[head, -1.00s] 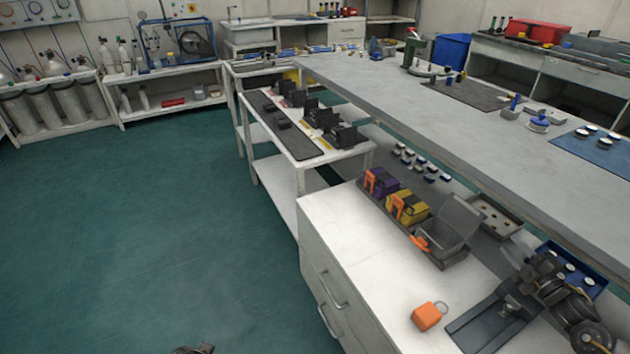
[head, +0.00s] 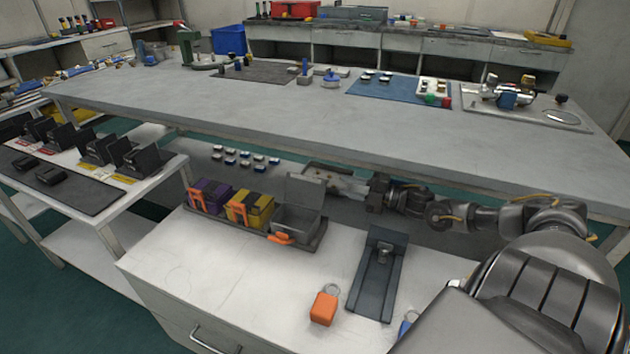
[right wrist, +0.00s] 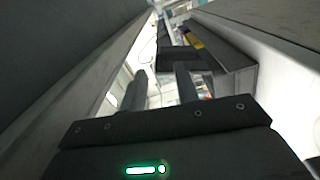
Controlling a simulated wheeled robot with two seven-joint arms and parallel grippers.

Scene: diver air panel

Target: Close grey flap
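The grey flap (head: 305,190) stands raised, tilted back, at the rear of an open grey box (head: 297,224). An orange latch (head: 281,238) hangs at the box's front. My right gripper (head: 352,187) is just right of and behind the flap, under the overhanging worktop, apart from the flap as far as I can tell. In the right wrist view its two fingers (right wrist: 163,90) stand apart with nothing clearly between them. A dark grey box shape with a yellow part beyond it (right wrist: 195,38) shows ahead of the fingers. My left gripper is out of view.
Purple (head: 210,196) and yellow (head: 250,209) boxes stand closed left of the grey one, in the same tray. The long grey worktop (head: 270,112) overhangs my right forearm. An orange tagged block (head: 324,307) and dark stand (head: 377,275) occupy the white cabinet top (head: 190,260).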

